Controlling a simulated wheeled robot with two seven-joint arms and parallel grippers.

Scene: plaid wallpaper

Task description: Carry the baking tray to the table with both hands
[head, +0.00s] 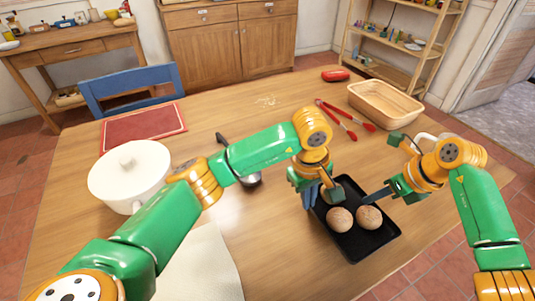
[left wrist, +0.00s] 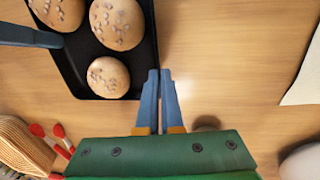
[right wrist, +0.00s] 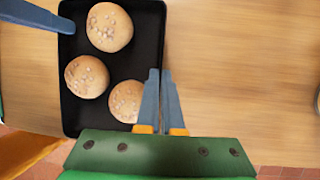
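The black baking tray (head: 365,248) carries three seeded buns and is at the near right of the wooden table (head: 290,235). I cannot tell whether it touches the wood. My left gripper (head: 325,195) is at its left side; in the left wrist view the fingers (left wrist: 160,75) close around the tray's rim (left wrist: 153,35). My right gripper (head: 375,194) is at its right side; in the right wrist view the fingers (right wrist: 160,75) close around the rim (right wrist: 162,35). The buns (head: 340,219) lie inside the tray, one partly hidden by my left gripper.
A wicker basket (head: 385,106), red-handled tongs (head: 345,118) and a red item (head: 336,75) are at the back right. A white pot (head: 130,178), red mat (head: 143,128) and pale cloth (head: 205,265) are at the left. A dark utensil (head: 247,180) lies mid-table. A blue chair (head: 130,85) stands behind.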

